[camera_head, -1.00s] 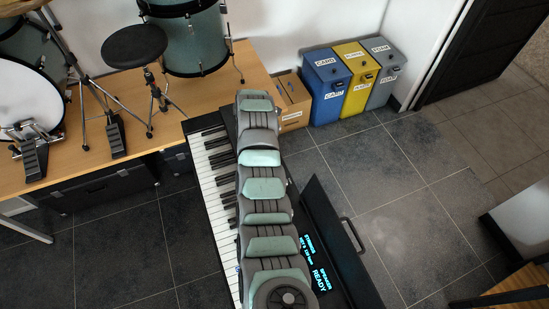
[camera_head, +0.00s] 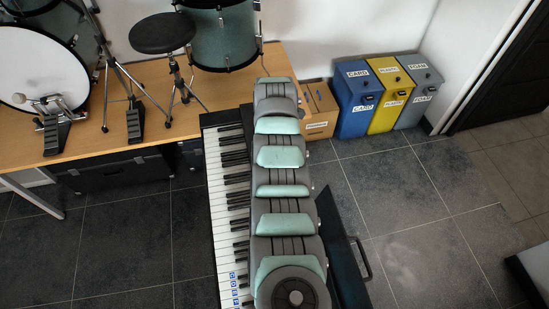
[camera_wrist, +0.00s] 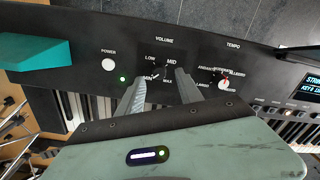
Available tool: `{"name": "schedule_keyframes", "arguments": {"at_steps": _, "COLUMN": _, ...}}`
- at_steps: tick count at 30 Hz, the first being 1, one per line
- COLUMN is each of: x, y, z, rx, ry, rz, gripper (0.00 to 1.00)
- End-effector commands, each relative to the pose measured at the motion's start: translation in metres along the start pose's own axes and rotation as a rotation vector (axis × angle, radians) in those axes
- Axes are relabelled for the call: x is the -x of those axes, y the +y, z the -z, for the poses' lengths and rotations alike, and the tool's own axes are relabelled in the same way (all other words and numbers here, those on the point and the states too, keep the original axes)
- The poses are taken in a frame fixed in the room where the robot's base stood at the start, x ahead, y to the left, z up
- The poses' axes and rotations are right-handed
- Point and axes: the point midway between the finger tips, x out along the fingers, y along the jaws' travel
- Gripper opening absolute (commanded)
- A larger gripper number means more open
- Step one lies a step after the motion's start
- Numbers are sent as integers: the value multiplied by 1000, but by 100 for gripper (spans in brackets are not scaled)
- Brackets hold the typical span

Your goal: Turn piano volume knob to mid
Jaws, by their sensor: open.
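The black electric piano (camera_head: 216,225) stands in the head view, partly covered by my arm. In the wrist view its panel (camera_wrist: 105,35) shows a VOLUME dial marked MIN, LOW, MID and MAX. The small dark volume knob (camera_wrist: 157,72) sits amid these labels, and a light mark on it seems to point towards MIN. My gripper (camera_wrist: 162,74) is open, with one fingertip on the left and one on the right of the knob. I cannot tell whether either finger touches it. My gripper is hidden in the head view.
The POWER button (camera_wrist: 109,65) and a green light lie left of the volume dial. The TEMPO knob (camera_wrist: 223,83) is close to the right finger. A table with drums (camera_head: 224,38) stands behind the piano. Bins (camera_head: 357,98) stand at the back right, with open floor before them.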

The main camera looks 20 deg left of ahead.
Motion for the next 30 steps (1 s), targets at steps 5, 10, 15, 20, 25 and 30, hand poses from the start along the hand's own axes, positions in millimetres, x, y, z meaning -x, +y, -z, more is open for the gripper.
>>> {"name": "schedule_keyframes", "arguments": {"at_steps": 5, "x": -22, "y": 0, "z": 0, "rx": -1, "ry": -1, "rz": 1, "gripper": 43}}
{"name": "schedule_keyframes", "arguments": {"at_steps": 10, "x": -28, "y": 1, "z": -2, "rx": -2, "ry": -3, "rz": -3, "gripper": 43}}
{"name": "schedule_keyframes", "arguments": {"at_steps": 15, "x": -28, "y": 1, "z": -2, "rx": -2, "ry": -3, "rz": -3, "gripper": 43}}
{"name": "schedule_keyframes", "arguments": {"at_steps": 20, "x": -28, "y": 1, "z": -1, "rx": -2, "ry": -3, "rz": -3, "gripper": 34}}
{"name": "schedule_keyframes", "arguments": {"at_steps": 25, "x": -28, "y": 1, "z": -1, "rx": -2, "ry": -2, "rz": -3, "gripper": 20}}
{"name": "schedule_keyframes", "arguments": {"at_steps": 30, "x": -28, "y": 1, "z": -1, "rx": -2, "ry": -2, "rz": -3, "gripper": 6}}
